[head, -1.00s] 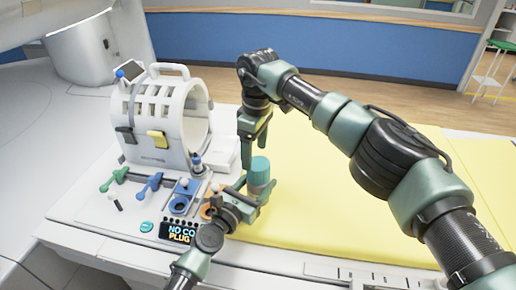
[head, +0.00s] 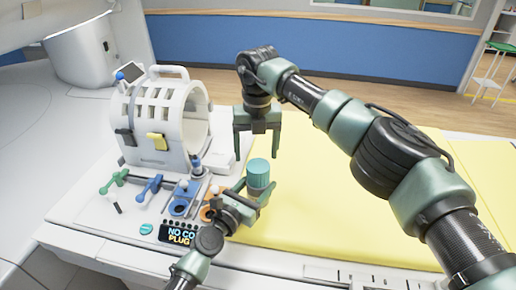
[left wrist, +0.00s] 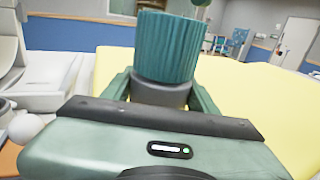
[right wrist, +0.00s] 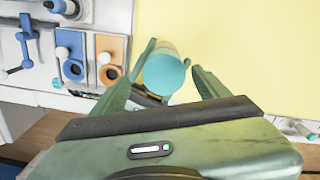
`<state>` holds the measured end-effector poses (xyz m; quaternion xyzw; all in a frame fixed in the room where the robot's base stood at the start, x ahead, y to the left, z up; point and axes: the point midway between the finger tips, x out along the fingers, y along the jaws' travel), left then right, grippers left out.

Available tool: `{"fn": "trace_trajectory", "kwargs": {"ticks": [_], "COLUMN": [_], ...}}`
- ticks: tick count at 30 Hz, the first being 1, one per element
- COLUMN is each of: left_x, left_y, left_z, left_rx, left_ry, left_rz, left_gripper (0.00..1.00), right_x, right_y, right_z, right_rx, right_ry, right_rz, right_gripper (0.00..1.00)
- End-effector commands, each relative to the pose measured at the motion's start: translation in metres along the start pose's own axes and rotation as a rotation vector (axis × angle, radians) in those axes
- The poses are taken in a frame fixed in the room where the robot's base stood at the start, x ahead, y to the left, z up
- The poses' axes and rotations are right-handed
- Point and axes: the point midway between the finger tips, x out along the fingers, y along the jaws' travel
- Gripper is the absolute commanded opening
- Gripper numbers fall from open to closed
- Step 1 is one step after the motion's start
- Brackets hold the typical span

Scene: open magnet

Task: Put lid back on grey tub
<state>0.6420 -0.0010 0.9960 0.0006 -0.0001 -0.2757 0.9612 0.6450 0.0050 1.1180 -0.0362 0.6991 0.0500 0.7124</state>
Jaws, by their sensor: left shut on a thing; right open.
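The grey tub (head: 258,183) stands upright over the near left edge of the yellow mat, with the ribbed teal lid (head: 258,168) sitting on its top. In the left wrist view the lid (left wrist: 168,47) covers the mouth of the tub (left wrist: 160,93); whether it is screwed tight cannot be told. My left gripper (head: 254,191) is shut around the tub's body below the lid. My right gripper (head: 257,153) is open and empty, pointing down above the lid. In the right wrist view the lid's smooth top (right wrist: 164,75) shows between the open fingers.
A white head coil (head: 150,120) stands at the left. Green and blue handles, a blue holder (head: 181,203) and an orange holder (right wrist: 112,60) lie close left of the tub, by a dark sign (head: 178,233). The yellow mat (head: 330,215) is clear at the right.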

Motion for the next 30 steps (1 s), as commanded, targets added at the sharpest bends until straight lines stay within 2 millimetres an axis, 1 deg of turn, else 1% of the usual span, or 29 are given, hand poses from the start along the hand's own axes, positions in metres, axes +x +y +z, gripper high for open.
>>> {"fn": "trace_trajectory", "kwargs": {"ticks": [3,21,24,27,30], "left_x": [0.0,0.0,0.0,0.0,0.0], "left_y": [-0.0004,-0.0003,-0.0003,-0.0003,-0.0003], "left_z": [-0.0003,-0.0002,-0.0001,-0.0001,-0.0001], "left_rx": [0.0,0.0,0.0,0.0,0.0], "left_ry": [0.001,0.0,0.0,0.0,0.0], "left_rz": [-0.001,-0.001,-0.001,-0.001,-0.001], "left_gripper": [0.0,0.0,0.0,0.0,0.0], "right_x": [-0.0014,-0.0071,-0.0079,-0.0086,-0.009], "right_y": [-0.0006,-0.0029,-0.0033,-0.0036,-0.0038], "right_z": [-0.0006,-0.0039,-0.0044,-0.0048,-0.0052], "right_rx": [-0.245,-1.515,-1.7,-1.848,-1.953], "right_ry": [0.003,0.022,0.025,0.028,0.03], "right_rz": [-0.002,0.0,0.003,0.005,0.007], "right_gripper": [0.75,0.75,0.75,0.75,0.75]}}
